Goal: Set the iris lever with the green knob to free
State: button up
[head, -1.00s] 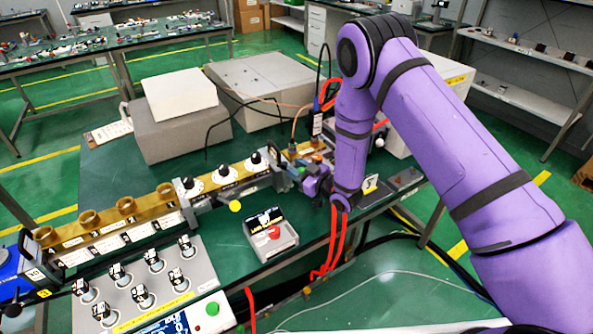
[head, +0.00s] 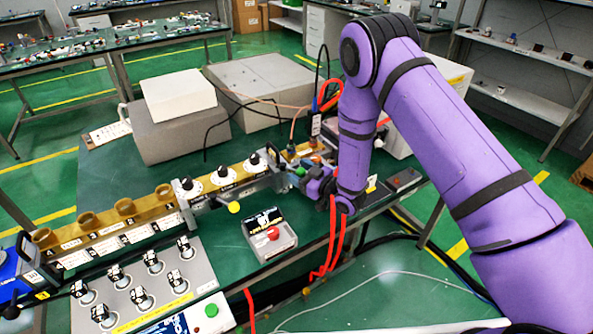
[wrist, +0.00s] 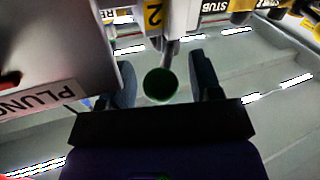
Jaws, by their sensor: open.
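The green knob (wrist: 161,85) sits at the end of a thin grey lever (wrist: 171,52) in the wrist view. It lies between the two spread fingers of my gripper (wrist: 164,82), closer to the left finger, with gaps showing on both sides. In the head view the green knob (head: 300,172) is a small spot beside my gripper (head: 308,178), at the right end of the brass waveguide line (head: 135,222). My gripper is open. The lever's position marks cannot be read, and my wrist hides part of that end in the head view.
A yellow knob (head: 234,207) sticks out of the line to the left. A grey box with a red button (head: 273,233) stands on the table in front. In the wrist view a grey plate marked PLUNG (wrist: 50,97) is close to the left finger. Red cables hang below my wrist.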

jog(key=v, duration=0.9)
jog(key=shift+s+d, duration=0.15)
jog(key=shift+d, duration=0.05)
